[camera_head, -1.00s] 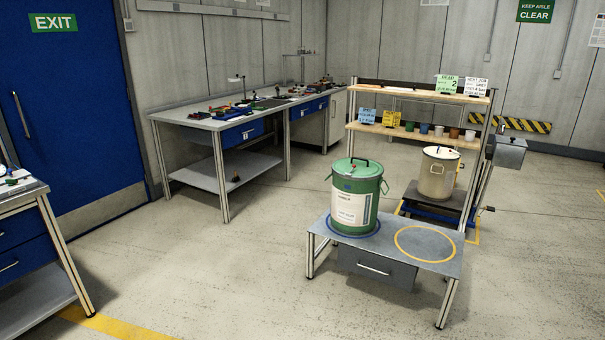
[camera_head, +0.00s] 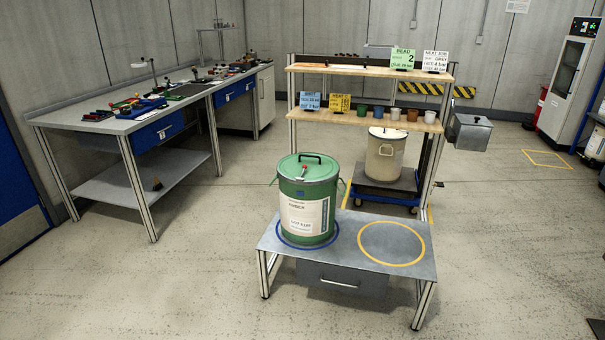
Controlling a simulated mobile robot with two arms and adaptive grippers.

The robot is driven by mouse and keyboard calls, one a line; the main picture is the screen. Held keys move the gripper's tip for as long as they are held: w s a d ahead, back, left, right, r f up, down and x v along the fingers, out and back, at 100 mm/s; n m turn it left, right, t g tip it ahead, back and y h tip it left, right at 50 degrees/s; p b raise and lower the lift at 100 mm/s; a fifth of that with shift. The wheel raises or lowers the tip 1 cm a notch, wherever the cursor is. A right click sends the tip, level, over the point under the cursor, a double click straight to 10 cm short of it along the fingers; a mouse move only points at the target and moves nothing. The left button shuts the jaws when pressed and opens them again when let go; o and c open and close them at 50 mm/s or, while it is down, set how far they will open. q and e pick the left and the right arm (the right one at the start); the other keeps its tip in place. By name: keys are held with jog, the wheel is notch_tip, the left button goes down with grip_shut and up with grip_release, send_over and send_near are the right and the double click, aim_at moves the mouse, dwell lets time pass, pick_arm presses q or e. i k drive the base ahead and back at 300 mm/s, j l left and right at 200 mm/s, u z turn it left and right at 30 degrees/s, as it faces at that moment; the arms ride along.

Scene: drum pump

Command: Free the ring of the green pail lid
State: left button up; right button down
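The green pail (camera_head: 307,205) stands upright on the left part of a low grey bench (camera_head: 345,237), inside a blue circle. Its green lid (camera_head: 308,167) is on top, with a black handle and a small red-tipped part near the front of the rim. A ring runs around the lid's edge; whether its closure is fastened is too small to tell. A side handle sticks out at the pail's left. A white label faces me. Neither of my grippers is in view.
An empty yellow circle (camera_head: 392,243) marks the bench's right half. Behind stands a shelf rack (camera_head: 369,119) with cups and signs, and a cream pail (camera_head: 384,158) on a blue-framed trolley. A long workbench (camera_head: 140,117) is at the left. The floor in front is clear.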

aim_at(321, 168)
jog(key=i+l+u, duration=0.15)
jog(key=i, duration=0.4)
jog(key=i+l+u, duration=0.15)
jog(key=i+l, duration=0.2)
jog(key=i, duration=0.2)
jog(key=i+l+u, duration=0.15)
jog(key=i+l, duration=0.15)
jog(key=i, duration=0.2)
jog(key=i+l+u, duration=0.15)
jog(key=i+l, duration=0.25)
jog(key=i, duration=0.15)
